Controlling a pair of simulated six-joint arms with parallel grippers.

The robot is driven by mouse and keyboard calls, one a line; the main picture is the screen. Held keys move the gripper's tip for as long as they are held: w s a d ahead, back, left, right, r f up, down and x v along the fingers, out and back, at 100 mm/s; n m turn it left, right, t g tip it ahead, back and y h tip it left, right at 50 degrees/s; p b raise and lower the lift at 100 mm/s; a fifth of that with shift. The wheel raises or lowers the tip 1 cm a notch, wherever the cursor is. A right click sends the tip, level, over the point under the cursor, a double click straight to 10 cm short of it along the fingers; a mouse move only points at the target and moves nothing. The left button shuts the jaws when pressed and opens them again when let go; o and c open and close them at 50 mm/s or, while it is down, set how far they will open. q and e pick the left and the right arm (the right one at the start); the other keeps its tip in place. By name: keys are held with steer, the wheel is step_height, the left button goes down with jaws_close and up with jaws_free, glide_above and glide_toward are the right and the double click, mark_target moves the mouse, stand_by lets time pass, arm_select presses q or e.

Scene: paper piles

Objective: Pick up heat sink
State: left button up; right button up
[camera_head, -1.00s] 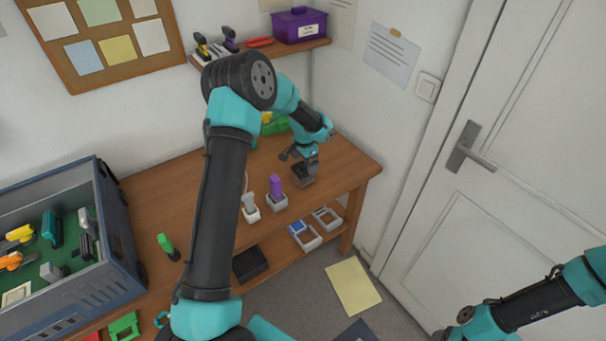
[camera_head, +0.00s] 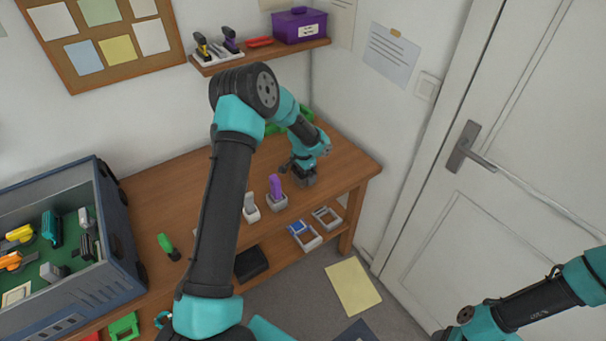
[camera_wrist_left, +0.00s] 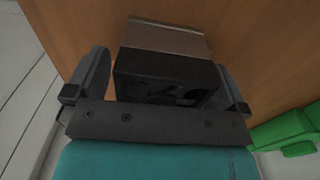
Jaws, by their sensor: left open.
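The heat sink (camera_wrist_left: 165,72) is a dark block with a paler grey-brown upper part. In the left wrist view it sits between the two fingers of my left gripper (camera_wrist_left: 165,88). The fingers are open on either side of it, and I cannot tell whether either touches it. In the head view my left gripper (camera_head: 300,168) is low over the right end of the wooden table, and the dark heat sink (camera_head: 308,181) is mostly hidden under it. My right arm shows at the lower right, but its gripper is out of view.
A purple piece in a grey holder (camera_head: 276,188) and a grey piece in a pale holder (camera_head: 251,208) stand left of the gripper. Green parts (camera_head: 300,117) lie behind it; one also shows in the wrist view (camera_wrist_left: 285,130). A blue crate (camera_head: 125,235) stands left.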

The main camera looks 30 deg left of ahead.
stand_by(0.3)
arm_select(q)
steer(key=c, duration=1.1)
steer(key=shift+r, duration=0.1)
step_height(320, 180, up, 10)
steer(key=shift+f, duration=0.1)
stand_by(0.4)
